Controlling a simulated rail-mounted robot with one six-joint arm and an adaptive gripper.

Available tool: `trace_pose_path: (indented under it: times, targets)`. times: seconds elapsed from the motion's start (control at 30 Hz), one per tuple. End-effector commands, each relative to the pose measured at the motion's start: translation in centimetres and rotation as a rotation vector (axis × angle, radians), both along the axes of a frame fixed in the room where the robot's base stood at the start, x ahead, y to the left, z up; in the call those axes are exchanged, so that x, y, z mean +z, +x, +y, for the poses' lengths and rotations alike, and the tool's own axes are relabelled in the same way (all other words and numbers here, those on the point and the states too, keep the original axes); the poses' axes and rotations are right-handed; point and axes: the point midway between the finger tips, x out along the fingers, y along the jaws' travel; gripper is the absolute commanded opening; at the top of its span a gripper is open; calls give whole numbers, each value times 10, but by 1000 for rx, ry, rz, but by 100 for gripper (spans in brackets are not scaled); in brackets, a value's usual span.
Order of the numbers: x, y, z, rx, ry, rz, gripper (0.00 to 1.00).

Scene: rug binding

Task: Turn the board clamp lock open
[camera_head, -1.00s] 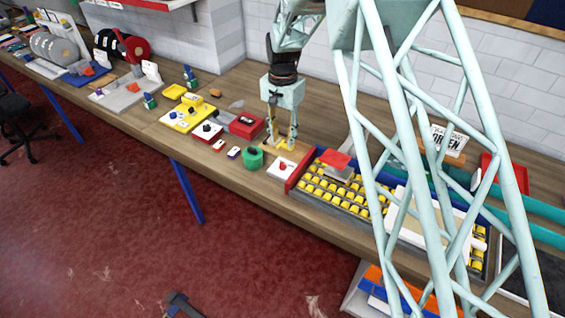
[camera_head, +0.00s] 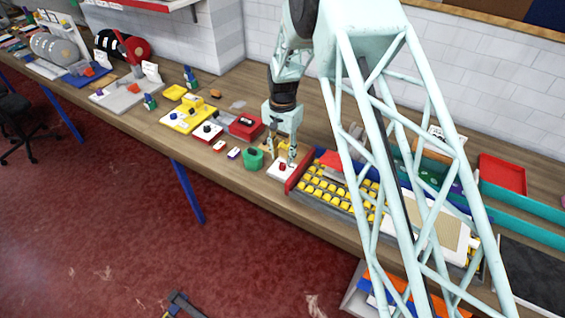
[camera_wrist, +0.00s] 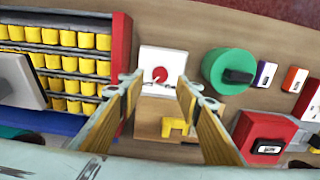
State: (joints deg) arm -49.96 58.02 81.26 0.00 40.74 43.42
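A red round knob (camera_head: 283,167) sits on a small white plate (camera_head: 274,174) near the bench's front edge; no label shows that it is the board clamp lock. In the wrist view, the red knob (camera_wrist: 160,74) lies just beyond and between my two fingers, on the white plate (camera_wrist: 176,58). My gripper (camera_head: 281,157) is above the plate, fingers pointing down. In the wrist view, my gripper (camera_wrist: 160,88) is open, with nothing between its tips. I cannot tell the exact height of the tips over the knob.
A green round piece (camera_head: 253,159) stands left of the plate, with a red box (camera_head: 245,126) behind it. A rack of yellow blocks (camera_head: 330,190) with a red end wall (camera_head: 299,170) is close on the right. A yellow piece (camera_wrist: 175,127) lies behind the plate.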

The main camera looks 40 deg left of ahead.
Motion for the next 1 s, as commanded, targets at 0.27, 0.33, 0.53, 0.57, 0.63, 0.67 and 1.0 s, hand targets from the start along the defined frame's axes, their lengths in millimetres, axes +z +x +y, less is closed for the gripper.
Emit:
trace_pose_path:
  times: [0.27,0.33,0.53,0.57,0.63,0.67,1.0]
  targets:
    - [-28,0,0,0,0,0,32]
    - [-34,0,0,0,-1,1,32]
    - [-45,0,0,0,0,0,32]
    - [-46,0,0,0,0,0,32]
    - [-47,0,0,0,0,0,32]
    - [-48,0,0,0,0,0,32]
    - [-48,0,0,0,0,0,28]
